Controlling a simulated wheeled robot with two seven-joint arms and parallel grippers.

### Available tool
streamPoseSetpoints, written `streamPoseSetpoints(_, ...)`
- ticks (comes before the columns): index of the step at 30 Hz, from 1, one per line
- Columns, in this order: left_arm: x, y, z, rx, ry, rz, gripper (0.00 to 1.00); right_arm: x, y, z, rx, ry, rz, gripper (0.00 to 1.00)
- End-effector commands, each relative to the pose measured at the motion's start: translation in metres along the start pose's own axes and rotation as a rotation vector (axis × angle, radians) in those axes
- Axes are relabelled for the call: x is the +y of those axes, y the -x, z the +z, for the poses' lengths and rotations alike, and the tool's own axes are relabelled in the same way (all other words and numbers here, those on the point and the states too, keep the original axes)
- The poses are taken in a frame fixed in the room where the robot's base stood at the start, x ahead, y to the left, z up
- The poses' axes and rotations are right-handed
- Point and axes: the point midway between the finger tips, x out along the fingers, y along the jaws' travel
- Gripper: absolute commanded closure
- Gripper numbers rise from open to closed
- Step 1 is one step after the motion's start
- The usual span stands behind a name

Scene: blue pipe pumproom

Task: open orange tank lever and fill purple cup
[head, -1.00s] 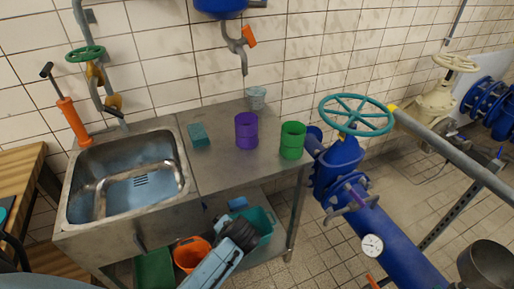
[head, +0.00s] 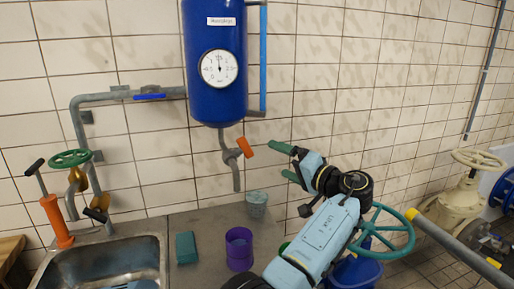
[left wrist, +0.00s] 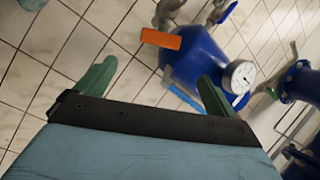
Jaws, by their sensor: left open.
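The blue tank (head: 214,95) with a round gauge hangs on the tiled wall. Its orange lever (head: 245,147) sits on the grey outlet pipe (head: 236,178) below it. The lever also shows in the left wrist view (left wrist: 160,39), above and between the fingers. The purple cup (head: 239,252) stands upright on the steel counter, below the pipe's mouth in the picture; exact alignment cannot be told. My left gripper (head: 286,161) is open and empty, with green fingers pointing left, just right of the lever and apart from it. My right gripper is not in view.
A grey bucket-like cup (head: 256,204) stands at the counter's back, and a teal sponge-like block (head: 186,248) lies left of the purple cup. The sink (head: 100,262) is at the left. A teal handwheel (head: 385,232) is behind my arm. The green cup is mostly hidden.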

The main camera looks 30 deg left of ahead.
Motion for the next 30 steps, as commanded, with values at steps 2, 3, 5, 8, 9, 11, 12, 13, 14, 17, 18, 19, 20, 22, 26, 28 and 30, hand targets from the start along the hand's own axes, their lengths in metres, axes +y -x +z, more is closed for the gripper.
streamPoseSetpoints(2, -0.002, -0.017, 0.0, -0.004, -0.001, -0.003, 0.05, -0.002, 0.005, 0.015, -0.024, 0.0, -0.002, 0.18)
streamPoseSetpoints(3, -0.002, -0.026, 0.0, -0.003, -0.001, -0.003, 0.05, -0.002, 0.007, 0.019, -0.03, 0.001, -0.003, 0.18)
streamPoseSetpoints(5, -0.002, -0.039, 0.001, -0.004, 0.0, -0.002, 0.05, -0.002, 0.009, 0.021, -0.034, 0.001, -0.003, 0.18)
streamPoseSetpoints(8, -0.002, -0.061, 0.001, -0.003, -0.002, -0.002, 0.05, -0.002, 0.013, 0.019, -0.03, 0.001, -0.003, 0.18)
streamPoseSetpoints(9, -0.002, -0.069, 0.001, -0.004, -0.001, -0.001, 0.05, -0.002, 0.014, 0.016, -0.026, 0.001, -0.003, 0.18)
streamPoseSetpoints(11, -0.001, -0.081, 0.0, -0.003, -0.001, -0.001, 0.05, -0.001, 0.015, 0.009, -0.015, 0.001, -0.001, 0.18)
streamPoseSetpoints(12, -0.001, -0.087, 0.001, -0.003, -0.001, -0.001, 0.05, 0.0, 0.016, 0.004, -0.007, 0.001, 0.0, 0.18)
streamPoseSetpoints(13, -0.001, -0.092, 0.001, -0.003, -0.001, 0.0, 0.05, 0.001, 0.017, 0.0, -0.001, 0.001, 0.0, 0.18)
streamPoseSetpoints(14, -0.001, -0.096, 0.001, -0.003, -0.001, 0.001, 0.05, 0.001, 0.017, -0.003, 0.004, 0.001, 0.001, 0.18)
streamPoseSetpoints(17, 0.0, -0.107, 0.001, -0.003, -0.001, 0.001, 0.05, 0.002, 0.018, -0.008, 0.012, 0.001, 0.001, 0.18)
streamPoseSetpoints(18, 0.0, -0.11, 0.001, -0.002, 0.0, 0.002, 0.05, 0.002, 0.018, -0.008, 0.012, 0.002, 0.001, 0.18)
streamPoseSetpoints(19, 0.0, -0.112, 0.001, -0.001, -0.001, 0.002, 0.05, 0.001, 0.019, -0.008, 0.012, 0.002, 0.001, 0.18)
streamPoseSetpoints(20, 0.001, -0.113, 0.001, -0.001, -0.001, 0.002, 0.05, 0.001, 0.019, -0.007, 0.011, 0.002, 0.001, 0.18)
streamPoseSetpoints(22, 0.001, -0.116, 0.001, -0.002, -0.001, 0.002, 0.05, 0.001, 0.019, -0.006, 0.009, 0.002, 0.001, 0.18)
streamPoseSetpoints(26, 0.001, -0.117, 0.001, -0.002, 0.0, 0.003, 0.05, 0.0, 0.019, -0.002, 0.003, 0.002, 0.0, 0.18)
streamPoseSetpoints(28, 0.001, -0.117, 0.001, -0.002, 0.0, 0.003, 0.05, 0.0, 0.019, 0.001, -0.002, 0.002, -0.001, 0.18)
streamPoseSetpoints(30, 0.001, -0.117, 0.001, -0.002, 0.0, 0.002, 0.07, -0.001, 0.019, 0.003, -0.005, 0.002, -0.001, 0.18)
